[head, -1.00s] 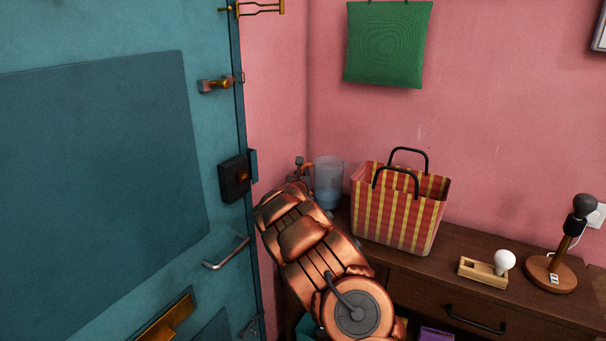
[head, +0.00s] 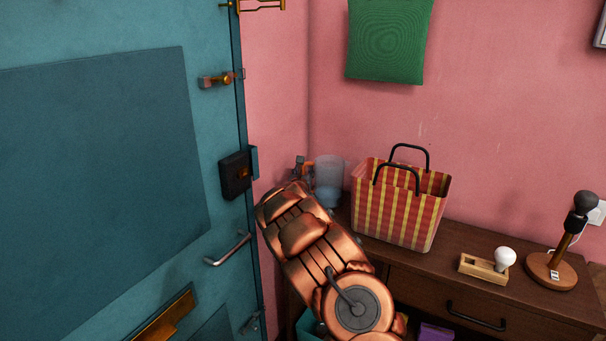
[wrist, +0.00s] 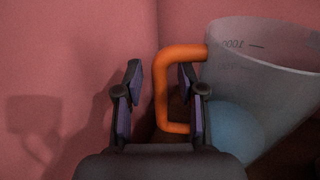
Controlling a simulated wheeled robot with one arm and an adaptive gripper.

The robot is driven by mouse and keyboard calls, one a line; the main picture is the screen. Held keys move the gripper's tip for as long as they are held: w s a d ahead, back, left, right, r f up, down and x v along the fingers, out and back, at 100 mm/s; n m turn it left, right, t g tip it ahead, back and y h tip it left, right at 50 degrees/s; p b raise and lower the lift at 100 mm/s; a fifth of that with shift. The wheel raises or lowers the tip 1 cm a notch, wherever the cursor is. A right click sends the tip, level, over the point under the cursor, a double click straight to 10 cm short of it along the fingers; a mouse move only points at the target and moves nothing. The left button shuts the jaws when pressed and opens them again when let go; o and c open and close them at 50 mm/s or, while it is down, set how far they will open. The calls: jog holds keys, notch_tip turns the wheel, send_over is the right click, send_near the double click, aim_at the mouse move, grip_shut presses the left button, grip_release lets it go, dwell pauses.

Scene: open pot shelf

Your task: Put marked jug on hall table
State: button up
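The marked jug (head: 328,173) is a clear, tapered jug with an orange handle and something blue in its lower part. It is at the back left end of the dark wooden hall table (head: 465,255), left of the striped bag; my arm hides part of its base. In the wrist view the jug (wrist: 262,70) is at the right, upright or nearly so, with a "1000" mark near its rim. My gripper (wrist: 160,82) is open there, its fingers on either side of the handle's upright bar, with gaps showing. The right finger appears within the handle loop.
A red and yellow striped bag (head: 400,208) stands close to the jug's right. A small wooden block with a white bulb (head: 505,257) and a lamp (head: 550,268) stand further right. A teal door (head: 100,180) is at the left; pink walls meet behind the jug.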

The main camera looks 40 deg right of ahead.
jog(key=shift+r, duration=0.2)
jog(key=shift+s+a+f, duration=0.15)
jog(key=shift+s+a, duration=0.15)
jog(key=shift+a, duration=0.2)
jog(key=b+v, duration=0.1)
jog(key=v, duration=1)
jog(key=shift+s+d, duration=0.1)
